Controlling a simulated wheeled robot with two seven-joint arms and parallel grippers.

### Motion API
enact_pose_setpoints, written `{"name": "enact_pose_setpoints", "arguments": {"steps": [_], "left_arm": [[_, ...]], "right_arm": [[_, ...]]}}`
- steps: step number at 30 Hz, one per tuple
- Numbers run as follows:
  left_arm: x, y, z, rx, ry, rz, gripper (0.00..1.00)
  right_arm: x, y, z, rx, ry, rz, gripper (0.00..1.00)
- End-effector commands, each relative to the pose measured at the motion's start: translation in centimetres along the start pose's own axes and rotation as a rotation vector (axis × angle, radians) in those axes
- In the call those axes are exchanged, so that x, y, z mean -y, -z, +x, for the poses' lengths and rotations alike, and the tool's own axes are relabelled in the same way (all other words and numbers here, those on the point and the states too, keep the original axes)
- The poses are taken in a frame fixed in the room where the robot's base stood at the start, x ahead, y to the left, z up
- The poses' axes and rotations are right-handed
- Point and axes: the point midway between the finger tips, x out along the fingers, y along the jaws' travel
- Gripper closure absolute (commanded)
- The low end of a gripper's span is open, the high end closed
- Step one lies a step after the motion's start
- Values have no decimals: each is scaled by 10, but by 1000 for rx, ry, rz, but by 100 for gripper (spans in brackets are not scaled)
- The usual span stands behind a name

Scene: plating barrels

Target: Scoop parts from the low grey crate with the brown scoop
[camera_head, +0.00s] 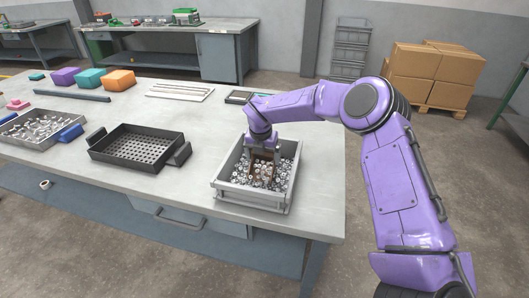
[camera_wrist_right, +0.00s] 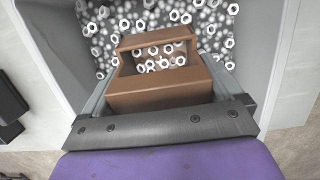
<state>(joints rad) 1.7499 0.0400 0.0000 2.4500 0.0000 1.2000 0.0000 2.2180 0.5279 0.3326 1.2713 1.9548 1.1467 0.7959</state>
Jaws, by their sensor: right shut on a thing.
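The low grey crate (camera_head: 252,201) stands near the right end of the table and holds many small metal nuts (camera_head: 283,170). My right gripper (camera_head: 262,155) is inside the crate, pointing down, shut on the brown scoop (camera_head: 256,168). In the right wrist view the scoop (camera_wrist_right: 160,87) sits between the fingers, with several nuts (camera_wrist_right: 160,56) showing within its frame. The scoop is down at the level of the nuts. How deep its lower edge lies among them is hidden. My left gripper is not in view.
A black perforated tray (camera_head: 138,146) stands left of the crate, with bare table between. Further left is a metal tray of parts (camera_head: 38,128) with a blue handle. A dark bar (camera_head: 72,95), colored blocks (camera_head: 90,78) and a white panel (camera_head: 180,91) lie behind.

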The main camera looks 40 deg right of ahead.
Motion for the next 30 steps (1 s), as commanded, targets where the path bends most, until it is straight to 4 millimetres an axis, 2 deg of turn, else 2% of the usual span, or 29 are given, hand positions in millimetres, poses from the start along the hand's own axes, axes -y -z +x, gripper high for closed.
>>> {"name": "enact_pose_setpoints", "arguments": {"steps": [29, 30], "left_arm": [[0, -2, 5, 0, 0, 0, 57], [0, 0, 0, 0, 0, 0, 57]], "right_arm": [[1, 82, -13, -42, 4, -2, 55], [1, 82, -16, -52, 5, 1, 55]]}}
